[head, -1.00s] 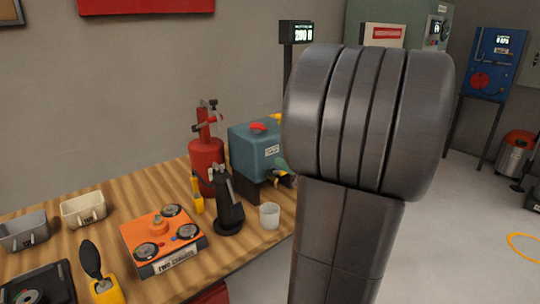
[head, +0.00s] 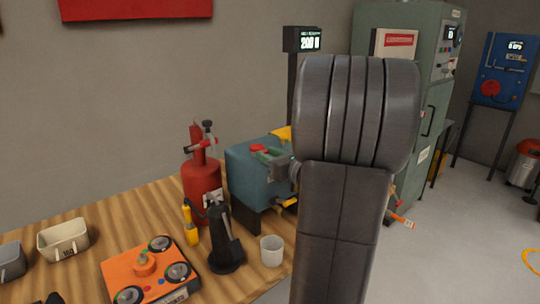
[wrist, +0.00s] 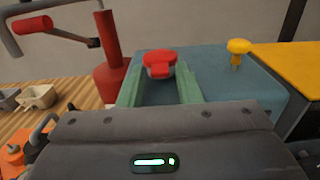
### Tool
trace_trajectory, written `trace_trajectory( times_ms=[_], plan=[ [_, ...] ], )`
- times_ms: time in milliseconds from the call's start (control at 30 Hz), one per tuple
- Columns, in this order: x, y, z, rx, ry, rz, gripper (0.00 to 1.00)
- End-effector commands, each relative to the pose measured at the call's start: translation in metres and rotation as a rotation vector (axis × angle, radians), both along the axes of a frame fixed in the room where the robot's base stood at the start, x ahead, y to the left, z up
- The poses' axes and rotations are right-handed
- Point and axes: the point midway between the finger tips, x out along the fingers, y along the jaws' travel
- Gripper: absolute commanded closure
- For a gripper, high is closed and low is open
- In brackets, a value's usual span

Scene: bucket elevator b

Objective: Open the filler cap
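The red cap (head: 258,148) sits on top of the blue-green box (head: 250,180) on the bench. In the wrist view the red cap (wrist: 159,61) lies ahead, between the tips of two green fingers. My gripper (wrist: 160,82) is open, with one finger to each side of the cap and clear space between them. I cannot tell whether the fingers touch the cap. In the head view my gripper (head: 266,156) is low over the box top beside the cap, and my arm hides the box's right part.
A red fire extinguisher (head: 202,185) stands close left of the box. A yellow knob (wrist: 237,48) is on the box top. A black bottle-like device (head: 224,238), a white cup (head: 271,251) and an orange unit (head: 146,266) are in front. A display post (head: 302,40) stands behind.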

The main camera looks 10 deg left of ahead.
Motion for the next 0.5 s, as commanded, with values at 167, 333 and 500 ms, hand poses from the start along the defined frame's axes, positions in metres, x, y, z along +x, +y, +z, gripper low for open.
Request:
trace_trajectory(
  times_ms=[167,333,500],
  plan=[
    [-0.0001,-0.0002,0.0001,0.0,0.0,0.0,1.0],
    [-0.0001,-0.0002,0.0012,-0.002,0.002,0.0,1.0],
    [-0.0001,0.0001,0.006,-0.018,0.016,0.0,1.0]
  ],
)
